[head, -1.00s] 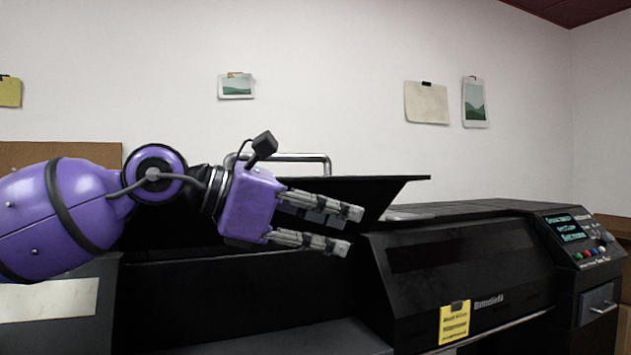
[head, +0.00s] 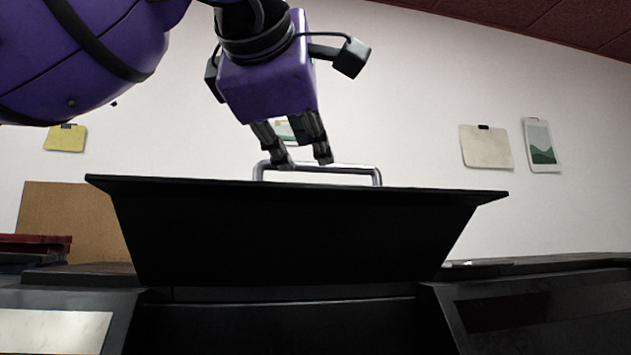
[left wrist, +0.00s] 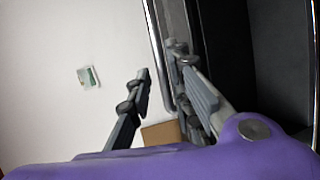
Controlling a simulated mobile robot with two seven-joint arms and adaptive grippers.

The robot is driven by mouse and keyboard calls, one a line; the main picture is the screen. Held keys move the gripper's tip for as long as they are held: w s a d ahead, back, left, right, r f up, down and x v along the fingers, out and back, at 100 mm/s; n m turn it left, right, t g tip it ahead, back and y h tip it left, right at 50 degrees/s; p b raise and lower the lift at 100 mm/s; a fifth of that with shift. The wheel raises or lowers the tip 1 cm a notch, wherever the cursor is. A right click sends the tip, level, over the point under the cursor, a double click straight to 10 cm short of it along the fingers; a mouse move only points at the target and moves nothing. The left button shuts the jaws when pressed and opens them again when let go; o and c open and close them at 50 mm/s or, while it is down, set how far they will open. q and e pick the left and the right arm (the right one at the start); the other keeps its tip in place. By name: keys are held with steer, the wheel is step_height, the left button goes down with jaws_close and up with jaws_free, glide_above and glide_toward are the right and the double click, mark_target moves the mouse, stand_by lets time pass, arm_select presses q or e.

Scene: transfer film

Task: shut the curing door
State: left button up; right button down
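The curing door (head: 290,230) is a wide black panel standing raised and tilted on the black machine. A silver bar handle (head: 345,168) rises behind its top edge. My left gripper (head: 304,162) points down at the left half of the handle, with its two fingers apart. In the left wrist view the gripper (left wrist: 165,92) is open, and the handle (left wrist: 157,45) runs close to the right finger. The door (left wrist: 225,30) is dark on the right there. I cannot tell whether a finger touches the handle. My right gripper is in neither view.
The black machine body (head: 540,300) spreads to the right of the door opening. A grey panel with a pale label (head: 55,330) lies at the lower left. A brown board (head: 75,225) stands behind. Papers and pictures (head: 485,147) hang on the white wall, clear of the arm.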

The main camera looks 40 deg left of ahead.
mark_target(310, 164)
arm_select(q)
steer(key=x, duration=0.6)
steer(key=shift+w+a+f, duration=0.1)
steer(key=shift+w+a, duration=0.1)
steer(key=shift+w, duration=0.1)
jaws_close()
